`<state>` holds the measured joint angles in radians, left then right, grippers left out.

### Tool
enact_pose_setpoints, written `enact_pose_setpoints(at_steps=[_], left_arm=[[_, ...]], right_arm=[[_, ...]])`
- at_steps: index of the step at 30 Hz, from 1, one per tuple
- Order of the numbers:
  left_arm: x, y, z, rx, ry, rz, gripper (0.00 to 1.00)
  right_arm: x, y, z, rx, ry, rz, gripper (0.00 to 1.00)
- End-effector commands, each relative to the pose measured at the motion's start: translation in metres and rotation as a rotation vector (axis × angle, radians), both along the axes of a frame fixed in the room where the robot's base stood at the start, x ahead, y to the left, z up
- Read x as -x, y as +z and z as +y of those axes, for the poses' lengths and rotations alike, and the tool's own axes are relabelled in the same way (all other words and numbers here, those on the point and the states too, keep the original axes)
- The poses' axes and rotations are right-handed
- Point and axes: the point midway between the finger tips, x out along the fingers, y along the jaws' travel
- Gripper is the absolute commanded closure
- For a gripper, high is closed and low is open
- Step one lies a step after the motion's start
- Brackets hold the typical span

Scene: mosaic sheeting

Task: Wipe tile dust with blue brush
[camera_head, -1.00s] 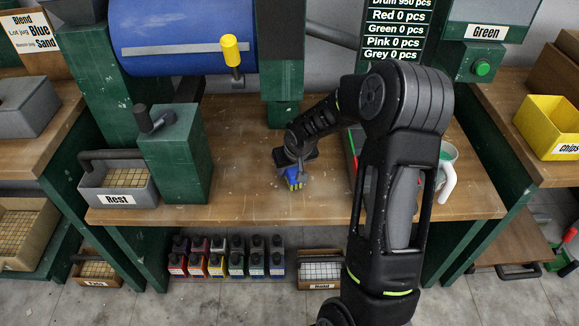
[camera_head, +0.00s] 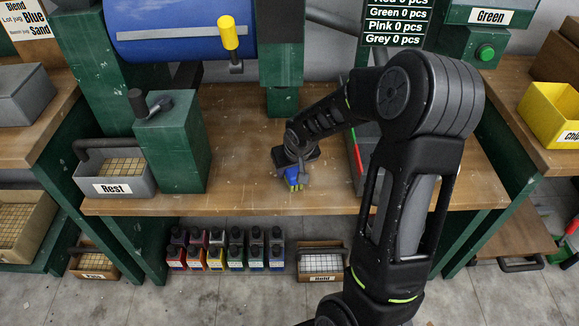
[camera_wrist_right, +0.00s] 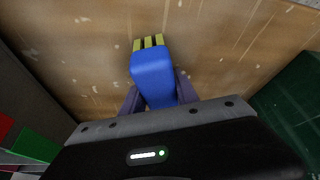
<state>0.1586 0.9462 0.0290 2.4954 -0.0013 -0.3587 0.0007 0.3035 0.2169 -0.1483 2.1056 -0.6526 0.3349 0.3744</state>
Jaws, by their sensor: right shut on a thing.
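In the right wrist view the brush (camera_wrist_right: 153,75) sits between the fingers of the right gripper (camera_wrist_right: 158,95), bristles toward the bench top. I cannot tell whether the bristles touch the wood. Pale specks of dust lie on the bench, and they also show around the brush in the right wrist view. My left gripper is not in view.
A green post with a crank (camera_head: 172,145) and the grey "Rest" bin (camera_head: 115,187) stand at the left of the bench. A blue drum (camera_head: 180,30) hangs above. A dark tray with red and green parts (camera_head: 357,160) is right of the brush. Bottles (camera_head: 225,250) stand below.

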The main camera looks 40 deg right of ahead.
Motion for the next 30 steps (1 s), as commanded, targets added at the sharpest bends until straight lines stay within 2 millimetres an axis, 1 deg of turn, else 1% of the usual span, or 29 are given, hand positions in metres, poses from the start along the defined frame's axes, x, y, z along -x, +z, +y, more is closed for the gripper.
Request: enact_pose_setpoints(at_steps=[8, 15, 20, 24, 30], left_arm=[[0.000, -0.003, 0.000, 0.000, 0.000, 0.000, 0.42], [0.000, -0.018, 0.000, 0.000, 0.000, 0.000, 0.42], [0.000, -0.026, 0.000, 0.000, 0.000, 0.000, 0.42], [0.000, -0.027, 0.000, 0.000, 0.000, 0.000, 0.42], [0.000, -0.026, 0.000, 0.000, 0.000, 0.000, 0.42]], right_arm=[[0.003, -0.002, 0.002, -0.002, 0.000, 0.006, 1.00], [0.018, -0.003, 0.014, -0.001, 0.000, 0.002, 1.00], [0.028, -0.001, 0.022, 0.000, 0.001, 0.001, 1.00], [0.032, 0.001, 0.024, -0.001, -0.001, 0.001, 1.00], [0.032, 0.002, 0.024, 0.000, 0.000, 0.001, 1.00]])
